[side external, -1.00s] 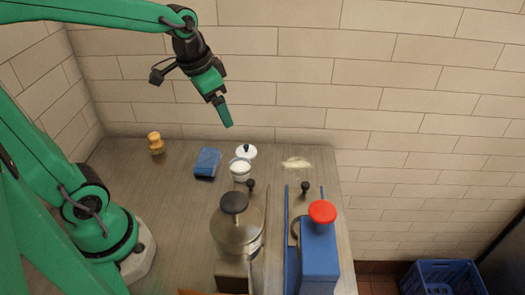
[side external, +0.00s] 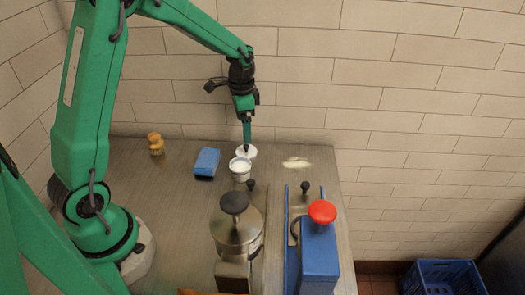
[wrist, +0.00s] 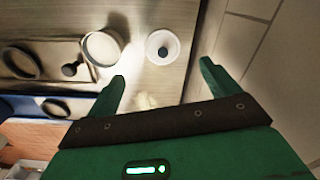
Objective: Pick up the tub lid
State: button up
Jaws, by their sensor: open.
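The tub lid (side external: 252,153) is a small white disc lying on the metal counter just behind the tub. In the wrist view the lid (wrist: 153,40) shows its dark knob and lies beyond the fingertips, roughly in line with the gap between them. My gripper (side external: 247,142) points down over the lid, and its fingers cover part of it in the side view. In the wrist view my gripper (wrist: 162,72) is open with nothing between the fingers. The white tub (side external: 240,174) with pale contents stands open close to the lid; it also shows in the wrist view (wrist: 102,47).
A blue sponge-like block (side external: 207,162) lies left of the tub, and a wooden-looking knobbed item (side external: 155,143) further left. A steel vessel with a black knob (side external: 234,203) and a blue unit with a red knob (side external: 321,212) stand in front. White powder (side external: 297,163) lies to the right.

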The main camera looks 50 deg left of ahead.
aim_at(245, 146)
jog(key=shift+w+a+f, duration=0.2)
jog(key=shift+w+f, duration=0.05)
jog(key=shift+f, duration=4.2)
jog(key=c, duration=1)
